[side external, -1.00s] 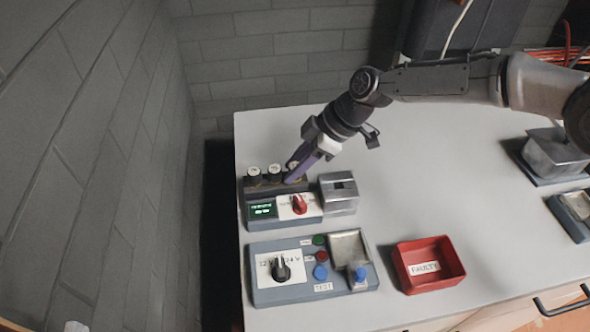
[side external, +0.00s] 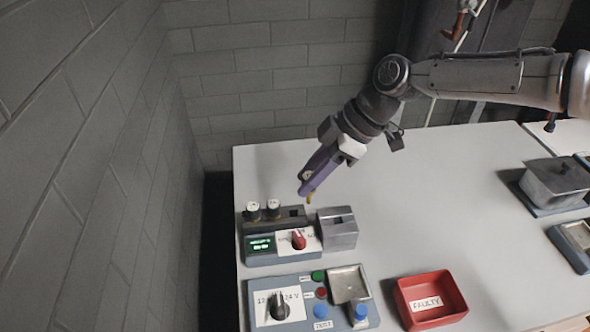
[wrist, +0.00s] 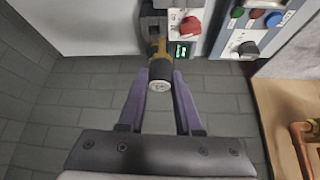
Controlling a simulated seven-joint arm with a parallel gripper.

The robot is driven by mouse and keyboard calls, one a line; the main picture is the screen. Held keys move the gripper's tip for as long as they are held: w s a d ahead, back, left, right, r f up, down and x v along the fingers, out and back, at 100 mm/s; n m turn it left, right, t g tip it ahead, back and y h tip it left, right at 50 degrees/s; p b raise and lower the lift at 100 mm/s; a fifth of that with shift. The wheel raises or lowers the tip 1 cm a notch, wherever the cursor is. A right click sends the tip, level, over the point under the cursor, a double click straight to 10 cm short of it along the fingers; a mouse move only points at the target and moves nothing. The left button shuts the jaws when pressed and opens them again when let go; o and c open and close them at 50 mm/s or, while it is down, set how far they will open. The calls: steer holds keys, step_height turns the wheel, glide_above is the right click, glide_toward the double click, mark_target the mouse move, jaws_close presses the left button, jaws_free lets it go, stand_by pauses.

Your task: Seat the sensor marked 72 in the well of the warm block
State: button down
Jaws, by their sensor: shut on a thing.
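My gripper (side external: 306,186) has purple fingers and is shut on a sensor (wrist: 159,76) with a black cap, pale top and brass probe. Its brass tip shows below the fingers in the side view (side external: 310,198). The marking on its top is too small to read. It hangs in the air above the right end of the dark rack (side external: 292,212), close to the warm block. The warm block (side external: 338,234) is a grey metal block with a dark opening in its top, right of the rack. Two other black-capped sensors (side external: 253,211) (side external: 273,208) stand in the rack's left part.
A control unit with a green display (side external: 261,245) and red knob (side external: 299,239) sits before the rack. A test box (side external: 280,308) with knob and buttons lies in front. A red FAULTY bin (side external: 431,297) stands at right. The table's middle is clear.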

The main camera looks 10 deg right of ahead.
steer(key=s+d+f, duration=0.2)
steer(key=d, duration=0.3)
steer(key=shift+d+f+m, duration=0.25)
steer(key=shift+f+m, duration=0.05)
steer(key=shift+f, duration=0.05)
stand_by(0.3)
steer(key=shift+f, duration=2.1)
stand_by(2.7)
steer(key=c, duration=0.5)
jaws_free()
steer(key=v, duration=1.3)
steer(key=shift+s+d+r, duration=0.25)
steer(key=shift+r, duration=0.05)
